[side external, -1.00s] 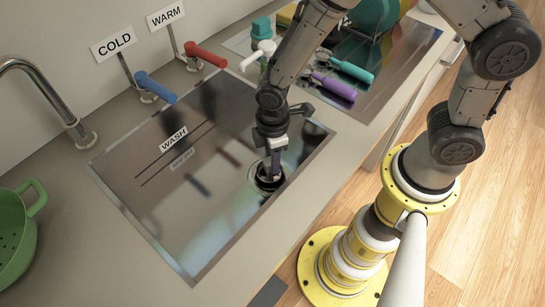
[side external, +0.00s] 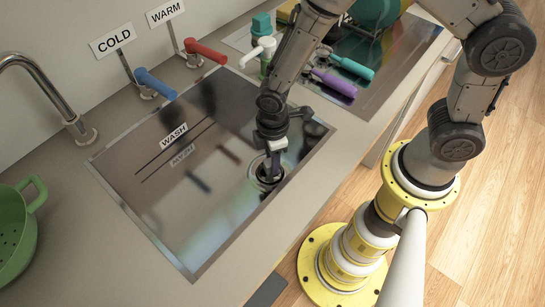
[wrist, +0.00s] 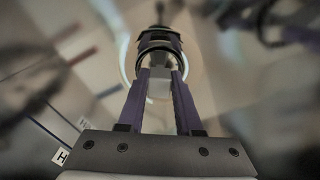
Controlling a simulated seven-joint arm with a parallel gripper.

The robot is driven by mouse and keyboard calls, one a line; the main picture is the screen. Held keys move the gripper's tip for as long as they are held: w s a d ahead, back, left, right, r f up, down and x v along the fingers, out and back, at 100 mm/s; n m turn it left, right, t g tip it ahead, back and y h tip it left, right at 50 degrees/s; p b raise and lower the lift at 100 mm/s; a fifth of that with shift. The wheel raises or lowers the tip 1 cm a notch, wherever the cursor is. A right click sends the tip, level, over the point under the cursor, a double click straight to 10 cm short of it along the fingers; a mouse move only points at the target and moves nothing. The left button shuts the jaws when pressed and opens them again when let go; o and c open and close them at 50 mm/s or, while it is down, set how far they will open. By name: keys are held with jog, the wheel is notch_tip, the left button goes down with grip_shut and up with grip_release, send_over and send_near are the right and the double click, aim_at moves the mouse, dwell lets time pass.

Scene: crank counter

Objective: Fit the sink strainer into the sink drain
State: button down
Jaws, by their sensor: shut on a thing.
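My gripper (side external: 271,176) reaches down into the wash basin, with its fingertips at the drain. In the wrist view my gripper (wrist: 160,75) has its two purple fingers shut on the strainer (wrist: 158,42), a dark, ribbed round piece with a pale part between the fingers. The sink drain (side external: 254,177) is a metal ring around a dark opening in the basin floor. Its pale rim (wrist: 125,62) curves around the left of the strainer in the wrist view. The strainer is at the drain, but the fingers and blur hide whether it is seated.
The wash basin (side external: 200,225) has a raised edge and a "WASH" label. Cold blue (side external: 155,84) and warm red (side external: 206,52) levers and a curved faucet (side external: 48,90) stand behind. A green colander (side external: 14,235) is at left. Teal and purple-handled tools lie in the right basin.

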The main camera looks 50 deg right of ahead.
jog(key=shift+f, duration=0.3)
jog(key=c, duration=0.5)
grip_release()
jog(key=shift+r, duration=0.1)
